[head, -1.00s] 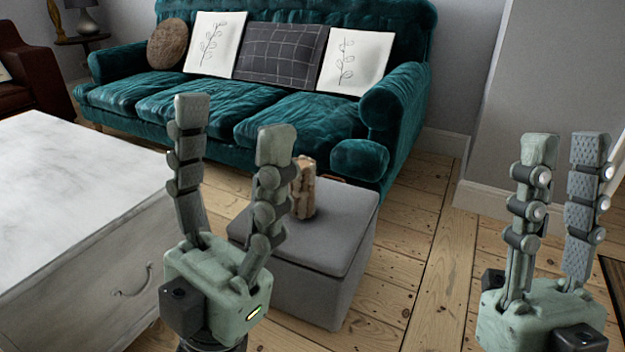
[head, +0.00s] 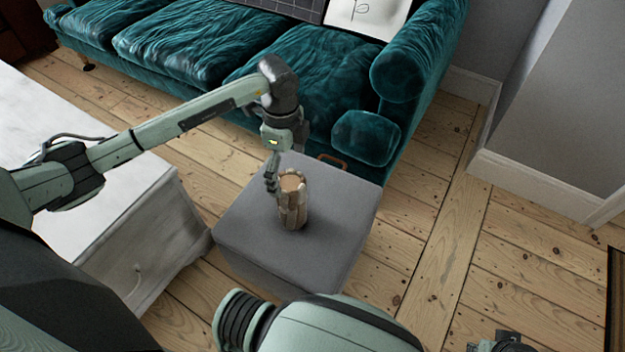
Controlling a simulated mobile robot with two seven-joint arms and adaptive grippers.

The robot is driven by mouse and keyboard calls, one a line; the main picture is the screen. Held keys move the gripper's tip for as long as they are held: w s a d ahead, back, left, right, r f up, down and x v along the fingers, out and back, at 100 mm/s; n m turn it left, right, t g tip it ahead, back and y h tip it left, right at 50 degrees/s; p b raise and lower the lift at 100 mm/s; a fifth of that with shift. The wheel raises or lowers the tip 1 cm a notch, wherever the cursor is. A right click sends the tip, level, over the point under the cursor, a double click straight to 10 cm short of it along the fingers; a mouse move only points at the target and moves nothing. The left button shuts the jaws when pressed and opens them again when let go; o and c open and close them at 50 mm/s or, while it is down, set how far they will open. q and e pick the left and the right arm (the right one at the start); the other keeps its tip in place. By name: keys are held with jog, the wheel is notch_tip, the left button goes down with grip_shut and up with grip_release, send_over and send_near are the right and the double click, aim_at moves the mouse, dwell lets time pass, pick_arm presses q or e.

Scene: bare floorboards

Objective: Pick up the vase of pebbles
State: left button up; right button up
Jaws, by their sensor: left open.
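The vase of pebbles (head: 293,212), a brownish cylinder with a light top, stands upright on a grey upholstered ottoman (head: 330,255). My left gripper (head: 277,178) is open and points down at the vase's upper left side, beside its rim. The fingers overlap each other in this view, and I cannot tell whether they touch the vase. Of my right gripper (head: 503,344), only a small part shows at the bottom edge; its fingers cannot be made out.
A teal velvet sofa (head: 190,55) stands right behind the ottoman. A pale-topped chest (head: 150,205) is close on the left, under my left arm. Bare floorboards (head: 440,230) lie free to the right, up to a grey wall.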

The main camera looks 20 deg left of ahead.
pick_arm(q)
notch_tip(320, 180, down, 8)
jog(key=shift+d+r, duration=0.1)
jog(key=shift+r, duration=0.15)
jog(key=c, duration=1.9)
jog(key=shift+w+r, duration=0.15)
jog(key=shift+w, duration=0.05)
jog(key=shift+r, duration=0.15)
